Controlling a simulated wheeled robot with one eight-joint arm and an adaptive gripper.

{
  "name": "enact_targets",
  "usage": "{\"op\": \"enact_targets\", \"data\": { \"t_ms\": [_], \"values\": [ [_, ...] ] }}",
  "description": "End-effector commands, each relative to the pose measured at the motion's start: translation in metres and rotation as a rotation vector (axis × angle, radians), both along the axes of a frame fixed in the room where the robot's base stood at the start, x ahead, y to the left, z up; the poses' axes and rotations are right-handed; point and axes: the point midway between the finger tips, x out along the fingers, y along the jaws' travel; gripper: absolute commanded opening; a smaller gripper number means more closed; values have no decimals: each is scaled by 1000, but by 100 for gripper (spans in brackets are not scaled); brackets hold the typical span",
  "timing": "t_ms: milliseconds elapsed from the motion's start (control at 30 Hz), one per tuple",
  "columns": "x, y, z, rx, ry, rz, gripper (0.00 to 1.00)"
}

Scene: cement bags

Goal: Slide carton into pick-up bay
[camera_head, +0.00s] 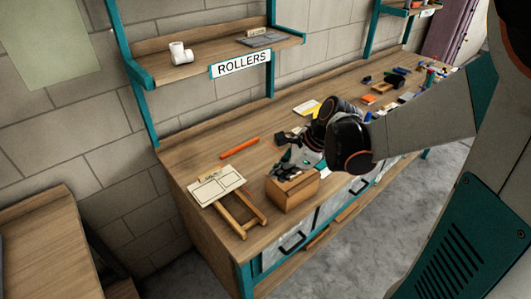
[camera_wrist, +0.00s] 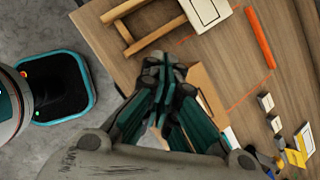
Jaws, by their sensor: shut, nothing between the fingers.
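The carton, a small brown box (camera_head: 293,193), stands on the wooden workbench (camera_head: 180,160) near its front edge. In the wrist view a part of it (camera_wrist: 206,88) shows beside and behind my fingers. My gripper (camera_head: 284,172) is shut and empty, at the top of the carton in the head view; it also shows in the wrist view (camera_wrist: 163,72). I cannot tell whether the fingers touch the carton. Thin orange lines (camera_wrist: 246,97) run on the bench near the carton in the wrist view; no label shows which area is the pick-up bay.
A wooden frame (camera_head: 240,213) and a pale clipboard-like card (camera_head: 215,186) lie left of the carton. An orange rod (camera_head: 240,148) lies behind. Small tools and parts (camera_head: 385,85) clutter the bench farther right. A shelf marked ROLLERS (camera_head: 240,63) hangs above.

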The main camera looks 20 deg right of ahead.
Motion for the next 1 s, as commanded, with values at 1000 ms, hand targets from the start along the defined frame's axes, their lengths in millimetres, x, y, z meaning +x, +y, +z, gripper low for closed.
{"op": "enact_targets", "data": {
  "t_ms": [1000],
  "values": [
    [-59,-120,-80,-74,294,-793,0]
  ]
}}
